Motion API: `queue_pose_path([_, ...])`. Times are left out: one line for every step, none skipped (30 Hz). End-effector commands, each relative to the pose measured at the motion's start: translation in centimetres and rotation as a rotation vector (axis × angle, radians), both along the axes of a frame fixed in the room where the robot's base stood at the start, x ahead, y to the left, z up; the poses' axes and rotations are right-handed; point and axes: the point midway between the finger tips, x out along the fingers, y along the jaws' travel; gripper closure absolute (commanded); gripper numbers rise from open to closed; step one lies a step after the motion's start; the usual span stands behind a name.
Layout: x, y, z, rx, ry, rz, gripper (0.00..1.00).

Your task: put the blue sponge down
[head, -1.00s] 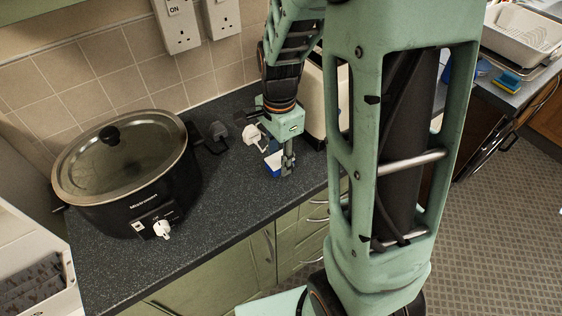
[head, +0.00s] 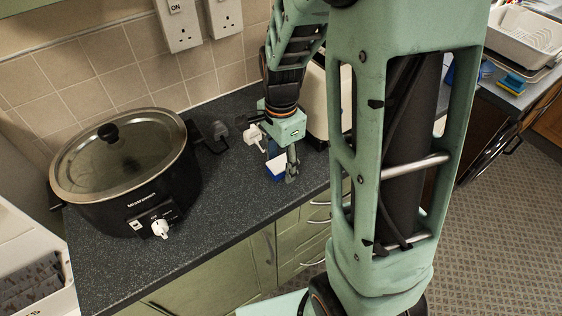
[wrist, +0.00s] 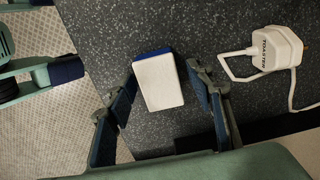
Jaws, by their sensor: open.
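The blue sponge (head: 276,170) with a white top face is at the worktop (head: 235,185) near its front edge, partly hidden behind a finger in the head view. In the wrist view the sponge (wrist: 158,84) shows mostly its white face, with a blue strip along the far end. My gripper (wrist: 162,78) is open, with one finger on each side of the sponge. A narrow gap shows on the right; on the left I cannot tell whether finger and sponge touch. My gripper (head: 284,165) points down at the worktop in the head view.
A black slow cooker (head: 125,165) with a glass lid stands at left. A white plug (wrist: 272,50) and its cord lie right of the sponge in the wrist view. A cream appliance (head: 315,95) stands behind my arm. Worktop between cooker and gripper is clear.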

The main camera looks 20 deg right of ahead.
Motion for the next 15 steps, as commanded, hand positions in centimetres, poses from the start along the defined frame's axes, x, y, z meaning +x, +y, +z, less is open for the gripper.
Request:
queue_pose_path([0.0, 0.0, 0.5, 0.000, -0.001, 0.000, 0.52])
queue_pose_path([0.1, 0.0, 0.8, 0.000, -0.004, 0.000, 0.52])
queue_pose_path([0.2, 0.0, 1.3, 0.001, -0.005, 0.001, 0.52])
queue_pose_path([0.2, 0.0, 1.8, 0.001, -0.005, 0.001, 0.52])
queue_pose_path([0.2, 0.0, 2.4, 0.000, -0.007, 0.001, 0.52])
queue_pose_path([0.2, 0.0, 3.2, 0.000, -0.006, 0.001, 0.52])
queue_pose_path([0.2, 0.0, 3.9, 0.000, -0.007, 0.001, 0.52])
queue_pose_path([0.2, 0.0, 4.6, 0.001, -0.008, 0.001, 0.52])
queue_pose_path([0.2, 0.0, 5.5, 0.000, -0.007, 0.000, 0.52])
queue_pose_path([0.2, 0.0, 6.2, 0.000, -0.007, 0.000, 0.52])
queue_pose_path([0.2, 0.0, 6.9, 0.000, -0.007, 0.000, 0.52])
queue_pose_path([0.2, 0.0, 7.7, 0.000, -0.007, 0.000, 0.52])
queue_pose_path([0.2, 0.0, 8.3, 0.001, -0.006, 0.000, 0.52])
queue_pose_path([0.1, 0.0, 8.9, 0.001, -0.006, 0.000, 0.52])
queue_pose_path([0.1, 0.0, 9.6, 0.001, -0.006, 0.001, 0.52])
